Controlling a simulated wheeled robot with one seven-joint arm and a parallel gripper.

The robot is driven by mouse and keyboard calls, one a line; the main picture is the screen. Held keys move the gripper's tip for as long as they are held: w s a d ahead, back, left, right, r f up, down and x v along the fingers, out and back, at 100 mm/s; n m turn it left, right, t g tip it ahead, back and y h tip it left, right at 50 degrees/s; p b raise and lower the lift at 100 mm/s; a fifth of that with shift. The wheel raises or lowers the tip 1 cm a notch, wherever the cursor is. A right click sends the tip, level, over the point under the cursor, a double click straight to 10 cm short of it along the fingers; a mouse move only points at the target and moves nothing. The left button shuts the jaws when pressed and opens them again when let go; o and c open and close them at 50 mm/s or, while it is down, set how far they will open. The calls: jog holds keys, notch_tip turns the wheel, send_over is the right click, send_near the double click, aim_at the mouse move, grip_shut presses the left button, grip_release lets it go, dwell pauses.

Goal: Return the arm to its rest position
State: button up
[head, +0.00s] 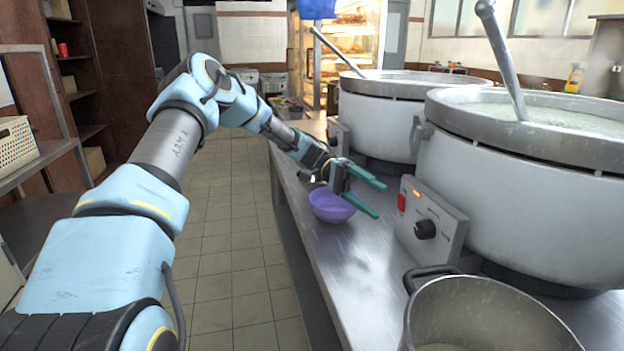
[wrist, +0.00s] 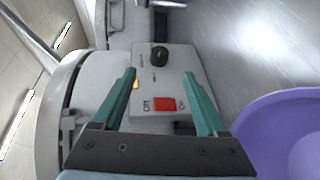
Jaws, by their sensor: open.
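My gripper (head: 364,190) is open, with its two green fingers apart and nothing between them. In the head view it is stretched out over the steel counter, just above and beside a purple bowl (head: 331,205). In the wrist view the gripper (wrist: 170,92) faces a control panel (wrist: 165,85) with a red switch (wrist: 165,104) and a black knob (wrist: 158,56). The purple bowl shows at the right edge of the wrist view (wrist: 262,125), beside the fingers and apart from them.
Two large stockpots, a near one (head: 510,200) and a far one (head: 375,125), stand along the counter (head: 350,260) with ladles in them. An open metal pot (head: 480,315) stands in front. A shelf with a basket (head: 16,143) is at left. The tiled floor (head: 225,250) is clear.

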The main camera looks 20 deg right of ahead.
jog(key=a+n+t, duration=0.1)
jog(key=a, duration=0.1)
jog(key=a+f+n+t+y, duration=0.1)
jog(key=a+t, duration=0.1)
jog(key=a+f+n+t+p, duration=0.1)
jog(key=a, duration=0.1)
jog(key=shift+s+a+n+t, duration=0.2)
jog(key=shift+a+n+t, duration=0.2)
jog(key=s+a+r+n+t+y+p, duration=0.1)
jog(key=a+n+t, duration=0.3)
jog(key=a, duration=1.1)
jog(key=s+a+r+n+t+y+p, duration=0.1)
jog(key=a+r+n+t+y, duration=0.2)
jog(key=a, duration=1.3)
jog(key=n+t, duration=0.2)
jog(key=t, duration=0.3)
jog(key=shift+a+p, duration=0.2)
jog(key=shift+p, duration=0.2)
